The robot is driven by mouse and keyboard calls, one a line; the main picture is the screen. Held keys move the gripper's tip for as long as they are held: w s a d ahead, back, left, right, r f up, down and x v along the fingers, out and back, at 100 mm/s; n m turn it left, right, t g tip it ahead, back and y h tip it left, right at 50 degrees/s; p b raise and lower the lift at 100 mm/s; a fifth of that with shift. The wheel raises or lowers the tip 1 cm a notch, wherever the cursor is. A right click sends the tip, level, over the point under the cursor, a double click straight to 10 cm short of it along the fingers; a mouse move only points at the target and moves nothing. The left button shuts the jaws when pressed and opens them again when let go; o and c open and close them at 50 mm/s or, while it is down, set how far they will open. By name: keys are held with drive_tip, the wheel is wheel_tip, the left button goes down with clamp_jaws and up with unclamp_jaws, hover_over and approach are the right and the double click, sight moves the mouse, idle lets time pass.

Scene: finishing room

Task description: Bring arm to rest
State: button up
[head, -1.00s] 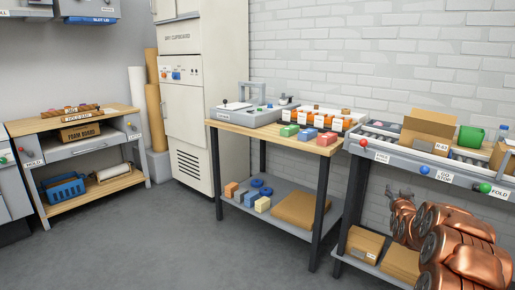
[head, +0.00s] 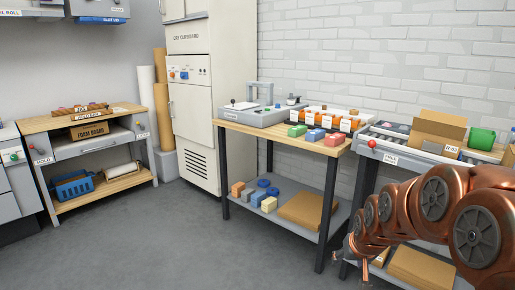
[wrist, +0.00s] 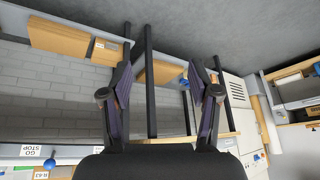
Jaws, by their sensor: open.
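My copper-coloured arm (head: 435,203) comes in from the right edge of the head view, in front of the grey roller bench. Its far end hangs low near the bench's left leg, and my gripper is small and partly hidden there. In the wrist view my gripper (wrist: 160,85) is open, its two dark fingers well apart with nothing between them. The wrist picture is turned over, with the floor at the top. No object is held.
A wooden-topped table (head: 271,132) with bottles and coloured blocks stands left of my arm. The roller bench (head: 415,163) with a cardboard box (head: 438,129) is behind the arm. A cream cupboard (head: 193,105) and a workbench (head: 101,118) stand further left. The grey floor (head: 180,240) is clear.

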drive_tip(key=s+a+n+g, duration=0.1)
drive_tip(key=s+a+g, duration=0.25)
drive_tip(key=s, duration=1.35)
drive_tip(key=s+a+g, duration=0.3)
drive_tip(key=s+g, duration=0.2)
drive_tip(key=s, duration=1.3)
wheel_tip(320, 180, up, 26)
drive_tip(key=t+p, duration=0.1)
drive_tip(key=p, duration=2.3)
drive_tip(key=shift+s+d, duration=0.25)
drive_tip(key=shift+s, duration=0.1)
